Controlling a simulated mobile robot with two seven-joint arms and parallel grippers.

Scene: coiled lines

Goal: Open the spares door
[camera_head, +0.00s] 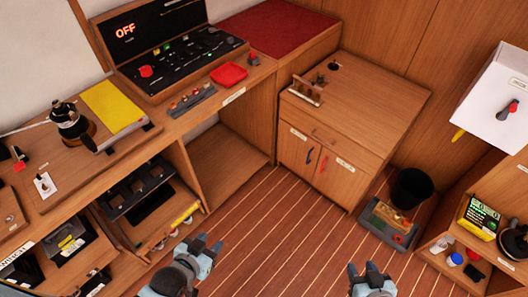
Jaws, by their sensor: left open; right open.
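A wooden cabinet (356,102) stands at the back centre. Its front has two small doors, both looking shut. The left door (296,153) has a dark handle (310,155), and the right door (336,181) has a red handle (323,165). Each door has a white label, too small to read, so I cannot tell which is the spares door. My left gripper (208,246) is open over the floor at the bottom centre-left, apart from the doors. My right gripper (370,276) is open at the bottom right of centre, also well short of the cabinet. Both look empty.
The striped floor (290,235) before the cabinet is clear. A black bucket (411,188) and a grey toolbox (386,226) stand right of the doors. A desk with open shelves (160,215) runs along the left. A white box (490,95) and shelves stand at right.

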